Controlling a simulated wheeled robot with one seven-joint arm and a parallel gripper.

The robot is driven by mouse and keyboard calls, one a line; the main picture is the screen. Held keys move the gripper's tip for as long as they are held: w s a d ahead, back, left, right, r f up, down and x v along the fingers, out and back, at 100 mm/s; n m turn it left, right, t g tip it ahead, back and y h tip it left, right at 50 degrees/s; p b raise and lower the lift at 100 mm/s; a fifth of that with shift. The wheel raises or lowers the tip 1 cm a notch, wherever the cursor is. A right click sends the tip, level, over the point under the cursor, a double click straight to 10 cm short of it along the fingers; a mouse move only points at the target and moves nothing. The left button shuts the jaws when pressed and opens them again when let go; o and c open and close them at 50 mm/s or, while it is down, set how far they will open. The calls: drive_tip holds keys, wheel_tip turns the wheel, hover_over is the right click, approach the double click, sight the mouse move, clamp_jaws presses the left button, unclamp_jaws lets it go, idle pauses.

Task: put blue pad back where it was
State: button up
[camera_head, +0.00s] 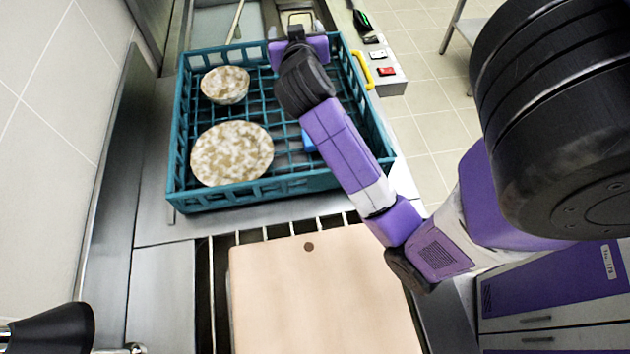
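A small patch of blue, likely the blue pad (308,141), shows inside the teal crate (262,193), beside my forearm. Most of it is hidden behind my arm, so I cannot tell its full shape or what it rests on. My arm reaches over the crate's right side. The end with my gripper (296,34) is over the crate's far edge. Its fingers are not clearly visible, so I cannot tell whether it is open or shut, or whether it holds anything.
Two speckled round dishes, a small bowl (225,85) and a larger plate (232,153), sit in the crate's left half. A pale cutting board (320,300) lies in front. A control box with a red switch (386,71) stands right of the crate. A wall runs along the left.

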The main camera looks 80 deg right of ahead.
drive_tip(key=a+f+n+t+y, duration=0.4)
drive_tip(key=a+f+n, duration=0.15)
drive_tip(key=a, duration=0.55)
drive_tip(key=a+f+n+t+y, duration=0.5)
drive_tip(key=a+n, duration=0.2)
drive_tip(key=a, duration=0.5)
drive_tip(key=s+a+r+y, duration=0.1)
drive_tip(key=s+a+y, duration=0.2)
drive_tip(key=s+a, duration=0.3)
drive_tip(key=s+a+r+n+t+y, duration=0.1)
drive_tip(key=s+a+y, duration=0.1)
drive_tip(key=s+a, duration=0.5)
drive_tip(key=a, duration=0.6)
drive_tip(key=shift+a+r+y, duration=0.15)
drive_tip(key=shift+r+y, duration=0.1)
drive_tip(key=shift+y, duration=0.15)
drive_tip(key=shift+f+b, duration=0.9)
